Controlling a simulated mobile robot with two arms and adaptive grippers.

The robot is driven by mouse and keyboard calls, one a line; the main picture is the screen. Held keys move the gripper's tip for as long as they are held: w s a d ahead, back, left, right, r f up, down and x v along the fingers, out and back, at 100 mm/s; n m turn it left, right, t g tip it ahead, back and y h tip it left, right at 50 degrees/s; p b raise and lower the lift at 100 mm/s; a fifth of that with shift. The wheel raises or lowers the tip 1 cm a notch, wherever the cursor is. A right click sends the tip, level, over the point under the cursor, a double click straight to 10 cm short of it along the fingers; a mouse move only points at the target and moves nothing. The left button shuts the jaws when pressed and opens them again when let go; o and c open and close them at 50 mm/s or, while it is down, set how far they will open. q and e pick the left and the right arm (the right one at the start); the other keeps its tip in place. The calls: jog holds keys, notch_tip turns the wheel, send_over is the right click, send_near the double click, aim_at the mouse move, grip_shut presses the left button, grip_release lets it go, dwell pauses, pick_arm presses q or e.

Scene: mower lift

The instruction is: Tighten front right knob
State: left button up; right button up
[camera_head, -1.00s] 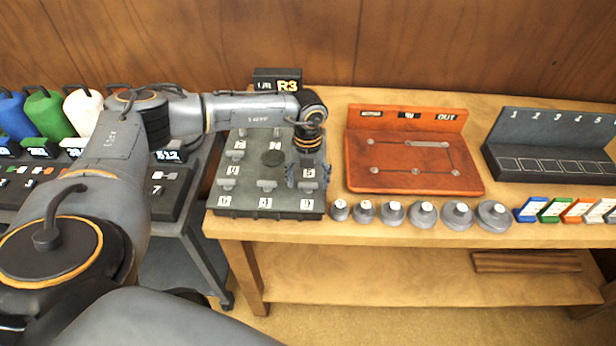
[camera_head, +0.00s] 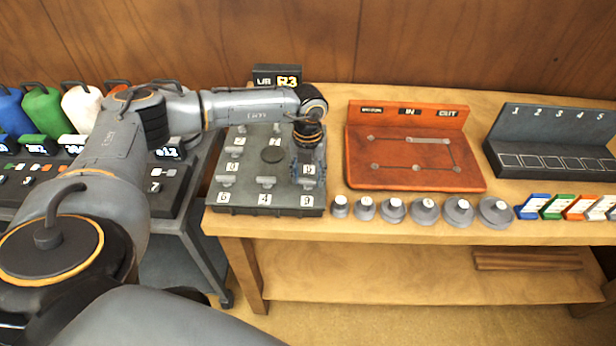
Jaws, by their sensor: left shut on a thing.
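The dark grey board (camera_head: 245,211) carries several T-shaped knobs with white number labels, around a dark round disc (camera_head: 272,155). Two front-row knobs show clearly, one at the front left (camera_head: 227,181) and one in the front middle (camera_head: 266,181). My left gripper (camera_head: 308,178) points down at the board's front right corner and is shut on the front right knob, which its fingers mostly hide. A white label (camera_head: 307,200) shows just in front of it. I cannot tell how far the knob is turned. My right gripper is not in view.
An orange panel (camera_head: 360,181) stands right of the board, with grey round weights (camera_head: 423,211) along the table's front edge. A dark numbered rack (camera_head: 545,170) and coloured cards (camera_head: 555,207) are farther right. A cart with bottles (camera_head: 42,110) stands left.

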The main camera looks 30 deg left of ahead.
pick_arm(q)
jog(key=m+b, duration=0.3)
jog(key=m, duration=0.1)
jog(key=shift+f, duration=0.2)
jog(key=m+b, duration=0.3)
jog(key=m, duration=0.2)
jog(key=m+b, duration=0.2)
jog(key=m, duration=0.1)
jog(key=shift+b, duration=0.3)
jog(key=shift+r+m+b, duration=0.2)
jog(key=shift+m+b, duration=0.8)
jog(key=shift+m, duration=1.1)
jog(key=o, duration=1.2)
jog(key=shift+c, duration=0.2)
